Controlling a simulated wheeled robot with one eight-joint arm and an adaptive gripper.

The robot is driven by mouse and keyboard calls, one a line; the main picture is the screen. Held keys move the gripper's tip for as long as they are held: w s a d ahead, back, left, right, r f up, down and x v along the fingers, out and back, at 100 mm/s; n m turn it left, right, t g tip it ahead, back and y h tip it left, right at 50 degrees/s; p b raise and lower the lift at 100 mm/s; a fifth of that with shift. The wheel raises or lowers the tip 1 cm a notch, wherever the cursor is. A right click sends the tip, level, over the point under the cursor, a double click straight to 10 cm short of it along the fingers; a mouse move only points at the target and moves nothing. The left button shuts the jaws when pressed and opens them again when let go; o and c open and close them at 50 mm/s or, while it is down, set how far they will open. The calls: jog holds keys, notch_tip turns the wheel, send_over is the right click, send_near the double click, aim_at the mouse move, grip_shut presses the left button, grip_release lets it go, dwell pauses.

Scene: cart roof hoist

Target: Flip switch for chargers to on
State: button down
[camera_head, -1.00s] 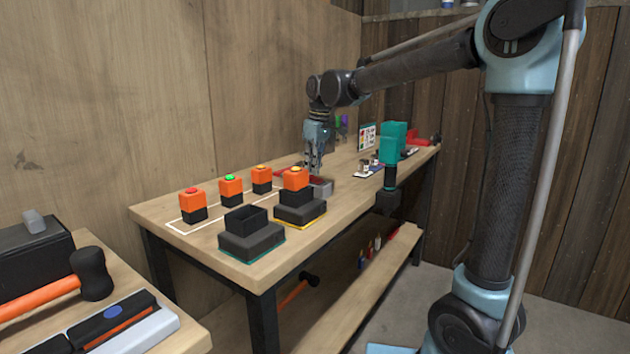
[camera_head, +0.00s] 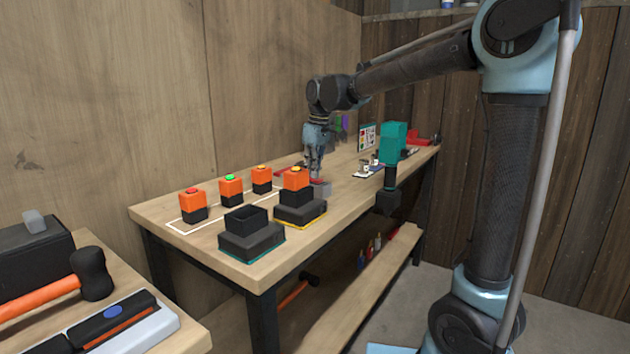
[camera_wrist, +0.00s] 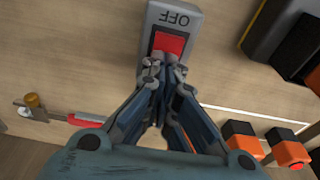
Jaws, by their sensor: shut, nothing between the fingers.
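The switch (camera_wrist: 176,15) is a grey box on the workbench with a red rocker (camera_wrist: 168,43); the word OFF shows at its top end in the wrist view. Its other end is hidden behind my fingers. In the head view the switch's grey end (camera_head: 322,188) shows beside the orange battery on the charger. My gripper (camera_wrist: 163,66) is shut and empty, pointing down, with its fingertips at the red rocker. It also shows in the head view (camera_head: 316,177). I cannot tell whether the fingertips touch the rocker. The two chargers are black: one empty (camera_head: 251,243), one (camera_head: 300,212) holding a battery (camera_head: 296,179).
Several orange and black batteries (camera_head: 192,199) stand in a white outline left of the switch. A red-handled tool (camera_wrist: 90,119) lies near the wall. A second table with a hammer (camera_head: 92,272) is at front left.

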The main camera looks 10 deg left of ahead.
dwell(0.3)
jog(key=shift+s+d+r, duration=0.1)
jog(key=shift+d+r, duration=0.05)
jog(key=shift+r, duration=1)
jog(key=shift+s+d+r, duration=0.1)
jog(key=shift+d+r, duration=0.1)
jog(key=shift+r, duration=0.9)
jog(key=shift+d+r, duration=0.15)
jog(key=shift+r, duration=1)
jog(key=shift+d, duration=0.1)
jog(key=s+d+f+m, duration=0.2)
jog(key=d+f, duration=0.1)
jog(key=d, duration=0.5)
jog(key=s+d+f+m+t, duration=0.1)
jog(key=s+d+f+m, duration=0.15)
jog(key=d, duration=0.55)
jog(key=s+d+f+m, duration=0.2)
jog(key=s+d+f, duration=0.1)
jog(key=d, duration=0.6)
jog(key=s+d+f+m, duration=0.3)
jog(key=s+d+f, duration=0.4)
jog(key=s+f, duration=0.1)
jog(key=s+d+f+m+h, duration=0.1)
jog(key=s+d+f+m, duration=0.3)
jog(key=s+d+f, duration=0.3)
notch_tip(320, 180, down, 4)
jog(key=shift+s+d+r+t+h, duration=0.1)
jog(key=shift+s+d+t+h, duration=0.25)
jog(key=shift+d, duration=0.15)
